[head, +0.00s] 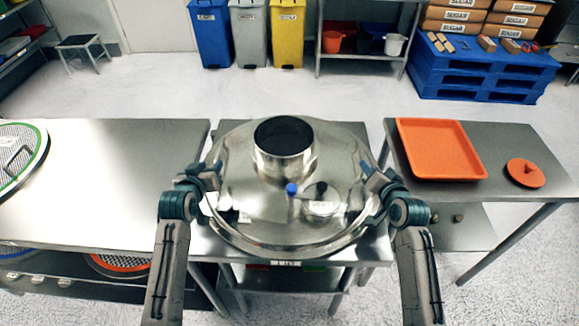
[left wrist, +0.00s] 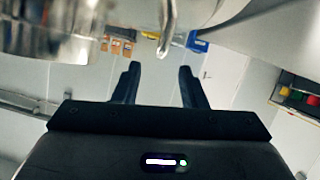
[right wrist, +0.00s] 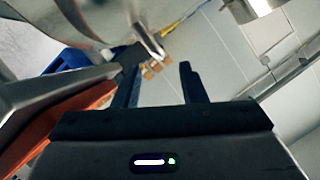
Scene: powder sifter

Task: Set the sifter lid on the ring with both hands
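The sifter lid (head: 335,160) is a big shiny steel dome with a short dark-mouthed spout and a small blue knob. It sits over the middle table in the head view; I cannot tell a separate ring beneath it. My left gripper (head: 213,172) is at the lid's left side and my right gripper (head: 371,174) at its right side. In the left wrist view the fingers (left wrist: 158,75) are apart, with a metal handle (left wrist: 168,22) just beyond the gap. In the right wrist view the fingers (right wrist: 160,75) are also apart, with a handle (right wrist: 150,40) near the left finger.
The middle table has a label (head: 286,263) on its front edge. A left table (head: 110,190) holds a green-rimmed sieve (head: 38,160). A right table (head: 520,150) holds an orange tray (head: 440,150) and a round orange lid (head: 525,173). Bins and blue pallets stand far behind.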

